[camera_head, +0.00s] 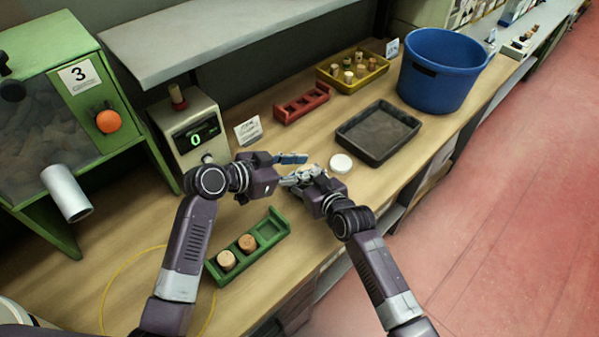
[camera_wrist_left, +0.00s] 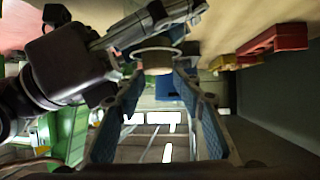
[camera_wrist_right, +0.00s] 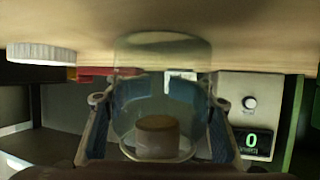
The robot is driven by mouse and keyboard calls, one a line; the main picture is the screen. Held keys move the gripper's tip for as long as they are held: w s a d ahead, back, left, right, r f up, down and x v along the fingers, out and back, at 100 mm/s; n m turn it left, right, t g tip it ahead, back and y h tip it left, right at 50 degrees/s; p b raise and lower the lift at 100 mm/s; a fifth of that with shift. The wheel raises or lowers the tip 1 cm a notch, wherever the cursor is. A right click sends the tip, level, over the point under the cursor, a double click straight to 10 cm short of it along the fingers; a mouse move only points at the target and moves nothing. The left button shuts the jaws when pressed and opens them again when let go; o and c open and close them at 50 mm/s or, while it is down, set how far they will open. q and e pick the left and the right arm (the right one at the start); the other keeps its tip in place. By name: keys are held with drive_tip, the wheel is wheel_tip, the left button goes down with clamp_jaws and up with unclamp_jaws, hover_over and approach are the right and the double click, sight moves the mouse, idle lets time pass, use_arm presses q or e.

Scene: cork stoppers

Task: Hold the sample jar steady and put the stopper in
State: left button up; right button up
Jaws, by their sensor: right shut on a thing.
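The clear sample jar (camera_wrist_right: 125,95) is between the fingers of my right gripper (camera_wrist_right: 157,95), which is shut on it. A brown cork stopper (camera_wrist_right: 158,138) sits within the ring of the jar's mouth, partly inside the glass; how deep it sits is unclear. In the head view my right gripper (camera_head: 300,178) hides most of the jar. My left gripper (camera_head: 292,158) is beside it, fingers spread. In the left wrist view my left gripper (camera_wrist_left: 160,80) shows a gap around a pale round shape with a glassy rim, apparently the jar and stopper.
A green rack (camera_head: 277,217) with two corks lies in front. A white lid (camera_head: 341,162), grey tray (camera_head: 352,146), red rack (camera_head: 300,103), yellow tray of corks (camera_head: 375,76) and blue bucket (camera_head: 443,75) stand beyond. A scale (camera_head: 190,142) reading 0 stands left.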

use_arm(q)
drive_tip(key=shift+o, duration=0.6)
drive_tip(key=shift+s+f, duration=0.2)
drive_tip(key=shift+f, duration=0.45)
drive_tip(key=shift+s+f, duration=0.15)
drive_tip(key=shift+f, duration=0.45)
use_arm(e)
drive_tip(key=shift+a+r, duration=0.15)
drive_tip(key=shift+a, duration=0.05)
drive_tip(key=shift+c, duration=0.2)
use_arm(q)
drive_tip(key=shift+a, duration=0.1)
drive_tip(key=w+r+v, duration=0.1)
drive_tip(key=r+v, duration=0.1)
drive_tip(key=v, duration=1)
drive_tip(key=shift+s+d+r, duration=0.15)
drive_tip(key=shift+d, duration=0.1)
use_arm(e)
drive_tip(key=shift+o, duration=0.2)
drive_tip(key=shift+w+d, duration=0.1)
drive_tip(key=o, duration=1.8)
drive_tip(key=shift+f, duration=0.2)
drive_tip(key=shift+c, duration=0.2)
drive_tip(key=v, duration=1.2)
drive_tip(key=shift+f, duration=0.1)
